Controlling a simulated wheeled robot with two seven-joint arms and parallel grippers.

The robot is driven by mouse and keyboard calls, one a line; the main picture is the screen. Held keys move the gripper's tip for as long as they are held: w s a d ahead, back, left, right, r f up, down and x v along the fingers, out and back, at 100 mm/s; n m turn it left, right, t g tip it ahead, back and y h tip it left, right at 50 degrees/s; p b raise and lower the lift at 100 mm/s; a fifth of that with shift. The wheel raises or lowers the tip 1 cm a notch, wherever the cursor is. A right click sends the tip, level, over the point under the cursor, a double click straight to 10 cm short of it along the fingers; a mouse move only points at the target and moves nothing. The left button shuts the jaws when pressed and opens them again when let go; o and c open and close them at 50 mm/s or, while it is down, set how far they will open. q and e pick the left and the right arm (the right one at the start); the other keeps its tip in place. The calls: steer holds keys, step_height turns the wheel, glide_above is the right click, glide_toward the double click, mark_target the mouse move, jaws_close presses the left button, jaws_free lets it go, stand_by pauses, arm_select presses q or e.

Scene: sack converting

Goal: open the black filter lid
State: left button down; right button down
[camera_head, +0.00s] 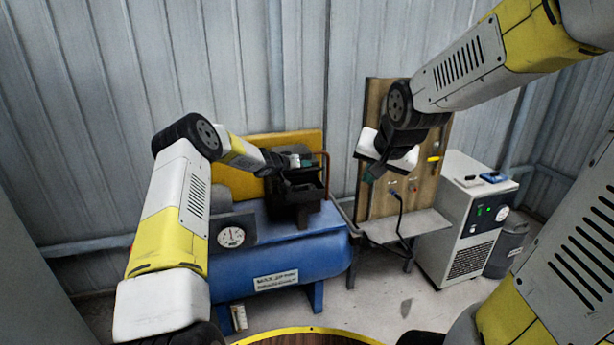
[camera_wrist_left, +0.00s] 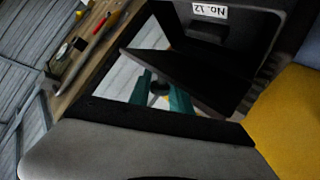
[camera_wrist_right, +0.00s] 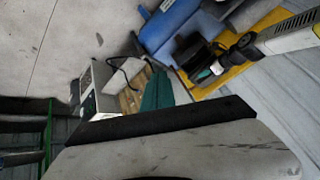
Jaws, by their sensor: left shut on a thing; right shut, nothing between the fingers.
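The black filter box (camera_head: 297,203) sits on top of the blue compressor tank. My left gripper (camera_head: 301,162) is at the top of this box. In the left wrist view, my left gripper's teal fingers (camera_wrist_left: 160,92) are shut around a small dark part at the edge of the black filter lid (camera_wrist_left: 195,80). The lid is a flat black panel that looks tilted, and it partly hides the fingers. A label reading "No. 12" is on the black part behind it. My right gripper (camera_head: 370,174) is shut and empty, in the air before the wooden board; its teal fingers also show in the right wrist view (camera_wrist_right: 158,92).
The blue tank (camera_head: 280,255) carries a gauge (camera_head: 231,237) at its left. A yellow panel (camera_head: 230,176) stands behind the box. A wooden tool board (camera_head: 378,205) and a white dryer cabinet (camera_head: 462,230) stand to the right.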

steer(key=w+a+f+m+t+y, duration=0.35)
steer(key=w+a+f+m, duration=0.5)
steer(key=w+f, duration=0.35)
steer(key=w+a+f+m+t+y, duration=0.3)
steer(key=w+a+f+m+y, duration=0.3)
steer(key=w+f+m, duration=0.45)
steer(key=w+d+f+m+t+h, duration=0.3)
steer(key=f+m+t+h, duration=0.15)
steer(key=m, duration=0.55)
arm_select(q)
steer(key=shift+f, duration=0.1)
arm_select(e)
steer(key=w+a+r, duration=0.2)
steer(key=w, duration=0.3)
steer(key=w+a+r, duration=0.1)
steer(key=w+r, duration=0.2)
steer(key=w, duration=0.3)
steer(key=shift+a+t, duration=0.35)
steer(key=shift+t, duration=0.05)
steer(key=shift+r, duration=0.2)
